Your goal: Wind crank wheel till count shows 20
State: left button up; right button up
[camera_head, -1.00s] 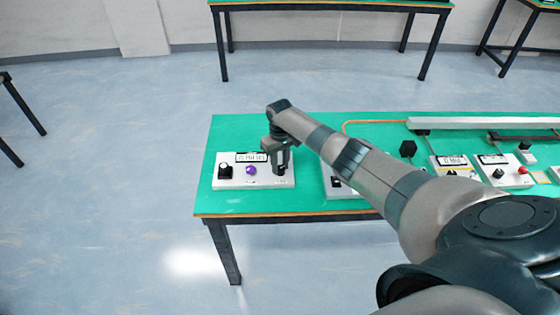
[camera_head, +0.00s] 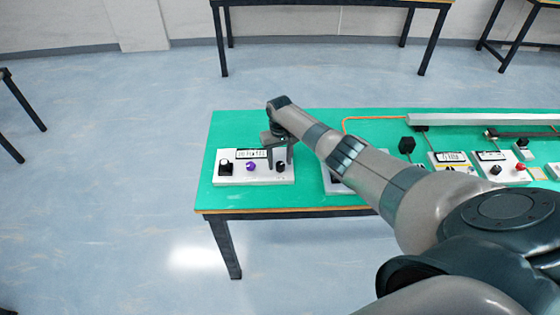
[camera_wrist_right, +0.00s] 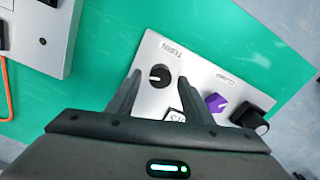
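A white control panel (camera_head: 228,181) stands at the left end of the green table. It carries a black knob (camera_head: 280,166), a purple knob (camera_head: 251,167), a black-and-white knob (camera_head: 226,168) and a small display (camera_head: 253,154), whose digits I cannot read. In the right wrist view the round black knob (camera_wrist_right: 159,75) has a white mark and the word TURN beside it. My right gripper (camera_head: 279,159) is open above this knob. Its fingertips (camera_wrist_right: 160,77) lie on either side of the knob, with gaps showing. My left gripper is not in view.
Another panel (camera_head: 330,182) stands to the right, partly hidden by my right arm. More panels with displays (camera_head: 452,157) and a long pale rail (camera_head: 480,119) stand further right. The green table (camera_head: 310,121) is bare behind the left panel.

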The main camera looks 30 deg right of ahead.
aim_at(280, 164)
jog(key=shift+r, duration=0.1)
dwell(0.3)
jog(key=shift+r, duration=0.55)
notch_tip(280, 164, up, 16)
jog(key=b, duration=0.3)
dwell(0.3)
